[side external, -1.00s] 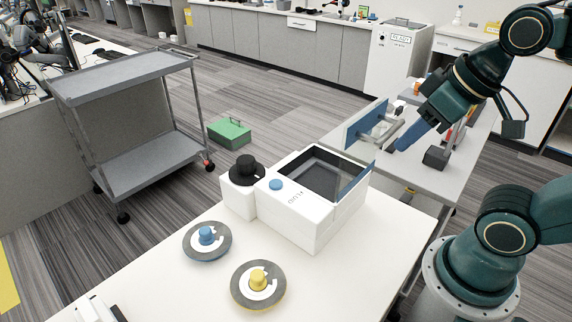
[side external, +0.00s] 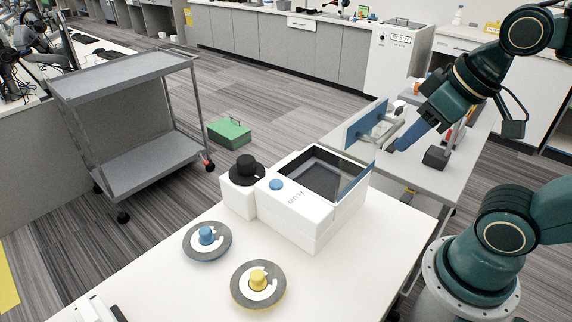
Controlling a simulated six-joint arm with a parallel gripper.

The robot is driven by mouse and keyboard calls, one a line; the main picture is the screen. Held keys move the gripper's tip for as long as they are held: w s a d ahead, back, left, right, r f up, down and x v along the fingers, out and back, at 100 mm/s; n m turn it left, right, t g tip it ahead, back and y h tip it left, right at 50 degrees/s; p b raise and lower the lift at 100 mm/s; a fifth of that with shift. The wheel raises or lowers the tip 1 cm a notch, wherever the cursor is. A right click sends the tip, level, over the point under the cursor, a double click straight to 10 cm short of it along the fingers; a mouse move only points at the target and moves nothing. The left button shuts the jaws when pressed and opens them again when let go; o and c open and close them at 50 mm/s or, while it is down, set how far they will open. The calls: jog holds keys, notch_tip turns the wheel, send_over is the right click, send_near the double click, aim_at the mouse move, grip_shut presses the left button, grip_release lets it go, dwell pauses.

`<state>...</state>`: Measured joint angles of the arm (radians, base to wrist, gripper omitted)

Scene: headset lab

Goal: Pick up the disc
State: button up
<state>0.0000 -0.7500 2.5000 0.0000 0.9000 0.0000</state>
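Two grey discs with white centres lie flat on the white table. One disc (side external: 222,250) has a blue knob; the other disc (side external: 240,297) has a yellow knob and stands nearer the camera. My gripper (side external: 394,142) is at the upper right, beyond the white machine and well away from both discs. A blue finger is visible beside a grey bar on an upright blue panel (side external: 357,130). I cannot tell whether the finger touches the bar, or whether the gripper is open or shut.
A white machine (side external: 310,232) with an open, dark top recess stands behind the discs. A black knob (side external: 245,165) tops a white block at its left. A grey cart (side external: 115,85) and green box (side external: 230,133) stand on the floor. The table (side external: 345,285) is clear at front right.

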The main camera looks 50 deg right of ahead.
jog(key=o, duration=0.3)
dwell(0.4)
jog(key=w+a+n+g+y, duration=0.1)
jog(key=w+a+n, duration=0.35)
jog(key=w, duration=0.45)
jog(key=w+a+n+g+y, duration=0.1)
jog(key=w+a+n+y, duration=0.3)
jog(key=w, duration=0.6)
jog(key=w+a+f+n+g, duration=0.1)
jog(key=w+a+f+n, duration=0.1)
jog(key=w+f+n, duration=0.1)
jog(key=w+a+f+n+g, duration=0.1)
jog(key=w+a+f+n, duration=0.2)
jog(key=w+f, duration=0.2)
jog(key=w+a+f+n+g, duration=0.1)
jog(key=w+a+f+n, duration=0.2)
jog(key=w+f, duration=0.2)
jog(key=shift+a+f+n+g, duration=0.15)
jog(key=shift+f+n+g, duration=0.15)
jog(key=shift+f, duration=0.4)
